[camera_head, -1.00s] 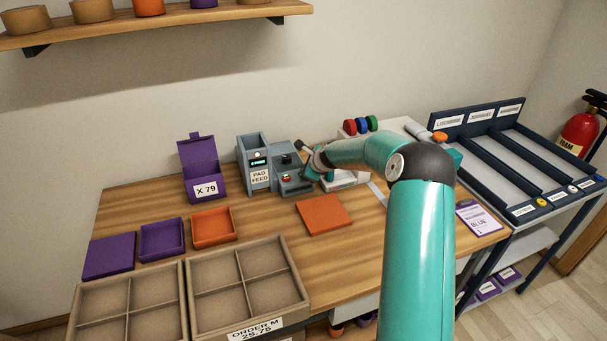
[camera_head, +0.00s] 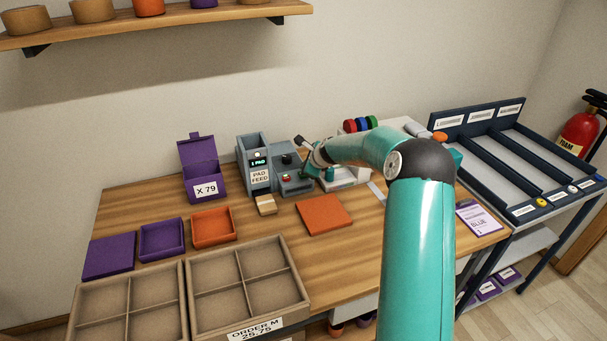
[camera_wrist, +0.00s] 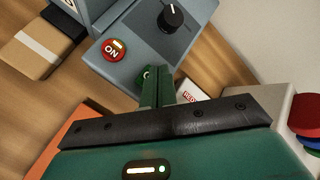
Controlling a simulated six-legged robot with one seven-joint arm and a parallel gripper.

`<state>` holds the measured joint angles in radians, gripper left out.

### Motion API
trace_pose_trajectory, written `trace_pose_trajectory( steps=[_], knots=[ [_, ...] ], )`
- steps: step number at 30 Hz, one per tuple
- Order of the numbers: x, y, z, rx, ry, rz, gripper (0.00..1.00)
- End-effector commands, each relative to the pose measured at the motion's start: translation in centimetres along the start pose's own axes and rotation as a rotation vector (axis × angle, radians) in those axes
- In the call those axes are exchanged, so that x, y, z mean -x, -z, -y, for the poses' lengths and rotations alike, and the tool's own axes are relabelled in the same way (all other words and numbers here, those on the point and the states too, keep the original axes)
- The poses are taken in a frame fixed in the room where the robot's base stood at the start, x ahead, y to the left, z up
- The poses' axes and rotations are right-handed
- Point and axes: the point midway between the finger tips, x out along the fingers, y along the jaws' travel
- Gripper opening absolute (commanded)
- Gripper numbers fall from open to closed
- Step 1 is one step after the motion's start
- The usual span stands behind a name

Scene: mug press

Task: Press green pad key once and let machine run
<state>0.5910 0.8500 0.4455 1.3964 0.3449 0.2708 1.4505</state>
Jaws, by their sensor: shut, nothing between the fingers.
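The grey pad feed machine (camera_head: 260,178) stands at the back of the wooden table, with a small lit display reading about "1 PAD". Its control box (camera_head: 290,180) is joined at its right. In the wrist view the box carries a lit red ON button (camera_wrist: 115,48) and a black knob (camera_wrist: 171,17). A bit of the green key (camera_wrist: 147,74) shows at my fingertips, mostly hidden by them; I cannot tell if they touch it. My gripper (camera_wrist: 157,78) is shut and empty. A tan pad with a pale band (camera_head: 265,205) lies before the feeder; it also shows in the wrist view (camera_wrist: 35,48).
An orange square (camera_head: 324,214) lies in front of the control box. An open purple box marked X 79 (camera_head: 203,178) stands to the left. Divided trays (camera_head: 250,285) fill the front left. A machine with coloured knobs (camera_head: 350,178) stands close right of my gripper.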

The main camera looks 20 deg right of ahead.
Motion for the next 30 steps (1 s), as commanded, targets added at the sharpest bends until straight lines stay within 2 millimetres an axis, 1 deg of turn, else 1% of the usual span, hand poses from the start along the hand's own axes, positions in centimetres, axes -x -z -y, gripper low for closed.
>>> trace_pose_trajectory(
  steps=[7,22,30],
  knots=[
    [0.3,-0.3,0.3,0.001,0.002,0.001,0.00],
    [3.3,-2.5,2.5,0.001,0.001,0.000,0.00],
    [3.5,-2.5,2.5,-0.001,0.000,0.000,0.00]
  ],
)
